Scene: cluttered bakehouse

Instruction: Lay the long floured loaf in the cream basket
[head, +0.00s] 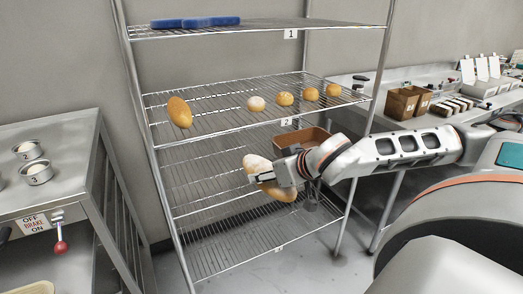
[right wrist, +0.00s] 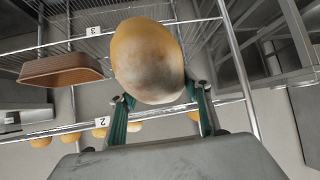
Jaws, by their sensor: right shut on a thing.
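My right gripper (head: 270,178) is shut on the long floured loaf (head: 256,163), in front of the rack below shelf 2. The loaf is golden with a pale floured patch, and its lower end tilts down to the right. In the right wrist view the loaf (right wrist: 148,58) sits between the green-sided fingers. A cream rim (head: 36,288) shows at the bottom left edge of the head view; it is cut off, so I cannot tell if it is the cream basket. My left gripper is not in view.
A brown basket (head: 292,137) stands on the rack behind the gripper. Shelf 2 (head: 215,120) bears a plain long loaf (head: 179,112) and several round rolls (head: 285,99). Blue items (head: 195,22) lie on shelf 1. A steel table (head: 60,140) with tins stands left.

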